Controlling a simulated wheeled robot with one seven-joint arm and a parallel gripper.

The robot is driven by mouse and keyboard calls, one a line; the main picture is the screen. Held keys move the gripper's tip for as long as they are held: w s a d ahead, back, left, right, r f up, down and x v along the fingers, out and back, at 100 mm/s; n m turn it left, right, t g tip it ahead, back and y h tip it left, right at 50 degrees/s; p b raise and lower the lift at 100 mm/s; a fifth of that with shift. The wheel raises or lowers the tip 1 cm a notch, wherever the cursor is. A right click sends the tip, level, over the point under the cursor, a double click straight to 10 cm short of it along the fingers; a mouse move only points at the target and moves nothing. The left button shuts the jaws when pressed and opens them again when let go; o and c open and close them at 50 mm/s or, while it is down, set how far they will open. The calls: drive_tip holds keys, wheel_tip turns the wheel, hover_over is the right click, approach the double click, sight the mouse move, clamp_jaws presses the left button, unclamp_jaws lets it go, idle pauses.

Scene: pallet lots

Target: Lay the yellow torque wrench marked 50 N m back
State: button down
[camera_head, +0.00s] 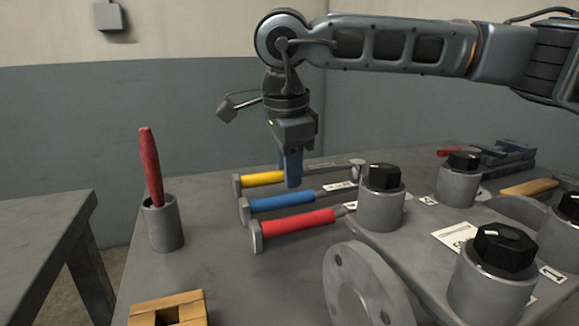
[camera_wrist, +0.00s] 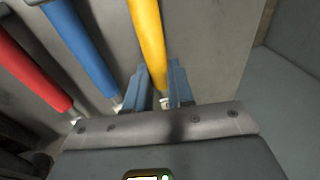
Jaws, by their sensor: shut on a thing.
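The yellow-handled torque wrench (camera_head: 262,179) is the farthest of three wrenches at the back of the grey bench (camera_head: 215,280). My gripper (camera_head: 292,181) points down and is shut on it near the inner end of the yellow grip. In the wrist view the yellow handle (camera_wrist: 148,35) runs between my two fingers (camera_wrist: 165,90). It is level with the bench, on it or just above it; I cannot tell which. A white label shows along its shaft, too small to read. My fingers hide part of the shaft.
A blue wrench (camera_head: 283,202) and a red wrench (camera_head: 297,222) lie parallel in front. A grey cup (camera_head: 163,226) holding a red-handled tool (camera_head: 151,165) stands left. Black-topped cylinders (camera_head: 381,208) and a grey flange (camera_head: 358,285) stand right. A wooden block (camera_head: 167,308) is at front left.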

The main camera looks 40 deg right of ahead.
drive_tip(key=shift+f+b, duration=0.5)
drive_tip(key=shift+f, duration=0.05)
drive_tip(key=c, duration=0.9)
unclamp_jaws()
drive_tip(key=p+v, duration=0.1)
drive_tip(key=v, duration=0.6)
drive_tip(key=shift+r+p, duration=0.35)
drive_tip(key=shift+r, duration=0.05)
drive_tip(key=shift+s+a+r, duration=0.1)
